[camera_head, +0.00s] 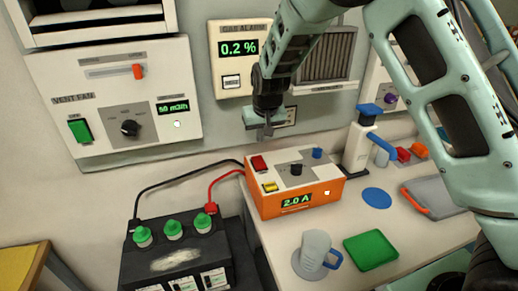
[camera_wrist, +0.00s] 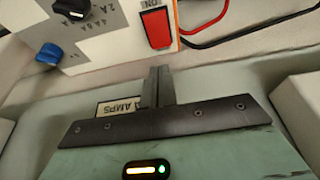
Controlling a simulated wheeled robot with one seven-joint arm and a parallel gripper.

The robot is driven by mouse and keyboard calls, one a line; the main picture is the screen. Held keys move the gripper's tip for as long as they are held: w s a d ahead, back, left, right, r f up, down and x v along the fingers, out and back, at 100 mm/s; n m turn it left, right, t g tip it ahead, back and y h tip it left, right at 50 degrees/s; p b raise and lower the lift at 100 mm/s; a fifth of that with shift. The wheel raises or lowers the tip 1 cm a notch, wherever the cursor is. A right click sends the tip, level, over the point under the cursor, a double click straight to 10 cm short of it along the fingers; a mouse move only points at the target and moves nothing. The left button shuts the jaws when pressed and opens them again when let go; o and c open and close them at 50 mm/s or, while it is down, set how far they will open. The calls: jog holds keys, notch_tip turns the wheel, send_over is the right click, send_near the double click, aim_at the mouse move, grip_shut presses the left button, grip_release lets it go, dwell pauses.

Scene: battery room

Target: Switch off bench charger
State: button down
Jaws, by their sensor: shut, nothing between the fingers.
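The bench charger (camera_head: 295,200) is an orange box with a pale top panel, standing on the bench. Its display reads 2.0 A. A red rocker switch (camera_head: 259,163) sits at the top left of the panel, with a yellow button, a black knob (camera_head: 296,169) and a blue knob (camera_head: 317,153) nearby. In the wrist view the red switch (camera_wrist: 157,28) shows with an "ON" label beside it. My gripper (camera_head: 268,131) is shut and empty, pointing down above the charger's back edge, apart from the switch. Its closed fingers (camera_wrist: 158,72) point toward the switch in the wrist view.
Red and black leads run from the charger to a black battery (camera_head: 180,250) with green caps. A vent fan panel (camera_head: 115,105) and gas alarm (camera_head: 238,55) are on the wall behind.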

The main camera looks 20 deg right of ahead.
aim_at(258, 158)
jog(key=x, duration=0.2)
jog(key=p+x, duration=0.1)
jog(key=x, duration=0.1)
jog(key=p+x, duration=0.1)
jog(key=x, duration=0.2)
jog(key=shift+s+f, duration=0.25)
jog(key=shift+s, duration=0.05)
jog(key=shift+f, duration=0.2)
jog(key=shift+w+f+b, duration=0.15)
jog(key=shift+f+b, duration=0.2)
jog(key=shift+f, duration=0.1)
jog(key=shift+r, duration=0.2)
